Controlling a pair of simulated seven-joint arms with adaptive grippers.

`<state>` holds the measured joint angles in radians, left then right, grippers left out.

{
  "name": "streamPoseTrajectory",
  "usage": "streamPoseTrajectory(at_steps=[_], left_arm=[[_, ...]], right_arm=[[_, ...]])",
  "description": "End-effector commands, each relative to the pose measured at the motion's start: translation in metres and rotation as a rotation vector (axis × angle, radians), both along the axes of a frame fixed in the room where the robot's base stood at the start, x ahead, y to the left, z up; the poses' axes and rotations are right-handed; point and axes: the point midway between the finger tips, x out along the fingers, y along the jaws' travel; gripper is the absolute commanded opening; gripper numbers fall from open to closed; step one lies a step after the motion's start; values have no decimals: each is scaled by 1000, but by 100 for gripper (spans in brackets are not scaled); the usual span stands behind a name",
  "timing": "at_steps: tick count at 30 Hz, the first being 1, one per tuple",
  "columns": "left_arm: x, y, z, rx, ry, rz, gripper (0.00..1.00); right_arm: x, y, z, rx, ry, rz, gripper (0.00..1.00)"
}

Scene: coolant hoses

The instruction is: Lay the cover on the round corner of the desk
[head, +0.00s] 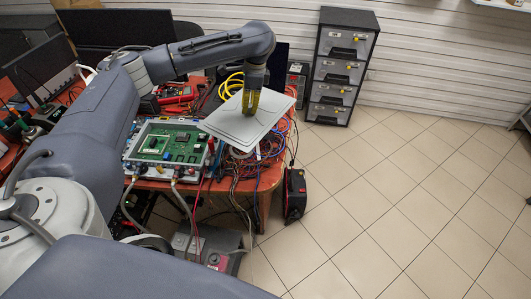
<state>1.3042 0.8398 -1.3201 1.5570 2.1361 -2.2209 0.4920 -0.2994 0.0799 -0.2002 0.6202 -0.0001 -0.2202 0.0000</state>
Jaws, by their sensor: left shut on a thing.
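The cover (235,125) is a flat, light grey rectangular panel in the head view. My left gripper (251,103) comes down on it from above and is shut on it near its upper middle. The cover is tilted and hangs over the right end of the desk (262,183). I cannot tell whether the cover touches the cables or the desk. My right gripper is not in view.
An open device with a green circuit board (167,145) stands left of the cover. Tangled cables (240,172) lie under and beside it. A drawer cabinet (341,68) stands behind. A black box (295,194) is on the floor. The tiled floor at right is clear.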

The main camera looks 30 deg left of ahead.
Motion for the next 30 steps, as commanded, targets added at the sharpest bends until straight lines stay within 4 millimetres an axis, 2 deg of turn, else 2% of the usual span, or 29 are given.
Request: streamPoseTrajectory(at_steps=[9, 14, 17, 30], left_arm=[[-3, -8, -1, 5, 4, 309, 0], [-3, -8, -2, 8, 6, 380, 0], [-4, -9, -11, 7, 8, 397, 0], [-4, -10, -104, 8, 11, 400, 0]], right_arm=[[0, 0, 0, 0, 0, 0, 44], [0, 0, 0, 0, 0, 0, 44], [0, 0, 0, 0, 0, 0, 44], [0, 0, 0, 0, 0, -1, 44]])
